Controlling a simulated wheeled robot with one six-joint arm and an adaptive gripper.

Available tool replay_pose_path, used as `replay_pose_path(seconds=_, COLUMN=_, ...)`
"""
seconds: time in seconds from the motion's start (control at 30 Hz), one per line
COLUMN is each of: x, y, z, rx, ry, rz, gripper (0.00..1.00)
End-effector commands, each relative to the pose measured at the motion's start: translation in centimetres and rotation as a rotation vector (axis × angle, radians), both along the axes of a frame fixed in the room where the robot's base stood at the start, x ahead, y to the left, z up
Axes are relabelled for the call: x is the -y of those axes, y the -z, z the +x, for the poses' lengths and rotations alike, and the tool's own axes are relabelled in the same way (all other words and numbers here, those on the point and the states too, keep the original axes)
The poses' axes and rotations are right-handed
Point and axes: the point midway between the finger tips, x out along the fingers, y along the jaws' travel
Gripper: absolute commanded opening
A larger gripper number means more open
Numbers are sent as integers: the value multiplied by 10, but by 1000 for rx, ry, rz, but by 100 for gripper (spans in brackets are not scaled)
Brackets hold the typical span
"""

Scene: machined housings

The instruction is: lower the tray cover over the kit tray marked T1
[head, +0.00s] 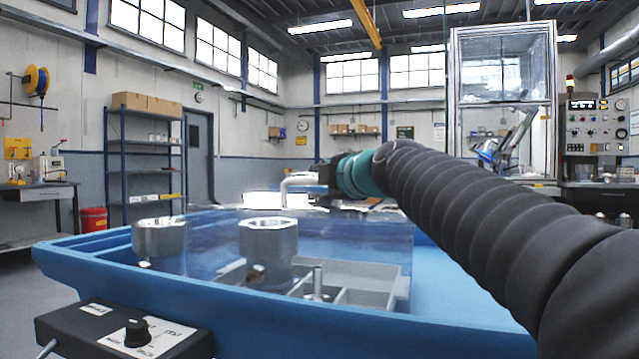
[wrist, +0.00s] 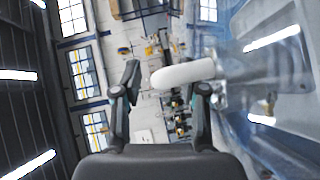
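The clear tray cover (head: 345,235) is a see-through box with a white bent handle (head: 300,180) on top. In the head view it overlaps the grey compartment kit tray (head: 375,297); I cannot tell whether it rests on it. No T1 mark is readable. My gripper (head: 325,175) is at the right side of the handle, partly hidden by my arm. In the wrist view my gripper (wrist: 166,88) has its fingers spread, with the white handle (wrist: 185,75) across the space between them. A gap shows between the left finger and the handle's rounded end. The cover's clear wall (wrist: 265,80) lies right.
Machined metal housings stand on the left (head: 160,240) and at the middle (head: 268,250), partly behind or under the clear cover. The blue raised rim (head: 250,310) borders the work surface. A black control box (head: 125,330) is at its front left. Blue surface (head: 445,290) is bare right of the tray.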

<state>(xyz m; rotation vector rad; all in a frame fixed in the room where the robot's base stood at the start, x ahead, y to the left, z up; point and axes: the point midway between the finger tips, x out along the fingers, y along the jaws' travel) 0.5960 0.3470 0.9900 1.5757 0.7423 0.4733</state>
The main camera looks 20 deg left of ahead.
Motion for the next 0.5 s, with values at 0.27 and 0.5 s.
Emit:
replay_pose_path(seconds=0.27, x=4, y=0, z=-3, rx=-1, ry=0, rz=-1, gripper=42)
replay_pose_path(seconds=0.5, x=29, y=-5, z=-29, rx=1, ry=1, rz=0, gripper=42)
